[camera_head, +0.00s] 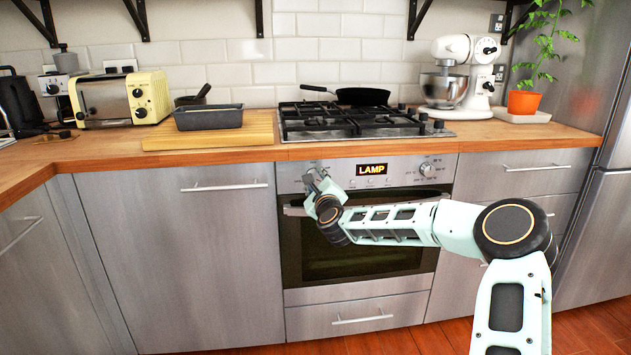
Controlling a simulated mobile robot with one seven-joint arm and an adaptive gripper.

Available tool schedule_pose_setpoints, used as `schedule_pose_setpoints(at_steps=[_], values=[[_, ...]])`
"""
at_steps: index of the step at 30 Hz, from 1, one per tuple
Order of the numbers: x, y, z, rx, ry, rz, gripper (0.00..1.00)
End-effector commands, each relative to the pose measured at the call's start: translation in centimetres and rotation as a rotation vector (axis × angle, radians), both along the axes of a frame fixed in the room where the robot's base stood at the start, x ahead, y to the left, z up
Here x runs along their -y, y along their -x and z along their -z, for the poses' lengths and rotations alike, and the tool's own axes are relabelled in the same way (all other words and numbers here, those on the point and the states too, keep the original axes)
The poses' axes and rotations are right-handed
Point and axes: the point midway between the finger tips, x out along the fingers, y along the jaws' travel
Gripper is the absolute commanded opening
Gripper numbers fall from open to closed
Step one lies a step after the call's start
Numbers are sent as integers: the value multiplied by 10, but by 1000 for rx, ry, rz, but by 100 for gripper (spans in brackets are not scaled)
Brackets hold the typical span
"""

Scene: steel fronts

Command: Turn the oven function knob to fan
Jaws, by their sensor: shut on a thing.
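The oven (365,262) is built in under the hob, with a steel control panel (395,175) along its top. A display (371,169) in the middle of the panel reads "LAMP". My gripper (313,176) is at the left end of the panel, where it is shut on the oven function knob. The knob itself is hidden behind the gripper, so its pointer cannot be seen. A second round knob (427,169) shows on the right of the panel, clear of my arm.
The oven door handle (294,211) runs just below my gripper, and my arm crosses in front of the door. The wooden worktop (230,157) overhangs above. A black pan (361,96) sits on the gas hob (350,122). The floor in front is clear.

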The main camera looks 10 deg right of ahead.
Motion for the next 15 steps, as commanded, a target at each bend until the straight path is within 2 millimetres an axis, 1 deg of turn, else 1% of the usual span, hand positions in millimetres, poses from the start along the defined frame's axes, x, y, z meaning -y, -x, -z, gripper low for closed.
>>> schedule_pose_setpoints(at_steps=[5, 6, 10, 11, 15], values=[[0, 0, -2, 3, 1, 0, 5], [0, 0, -2, 3, 1, 0, 32], [0, 0, -1, 2, 2, -1, 46], [0, 0, -1, 2, 2, -1, 47], [0, 0, -1, 1, 2, 0, 47]])
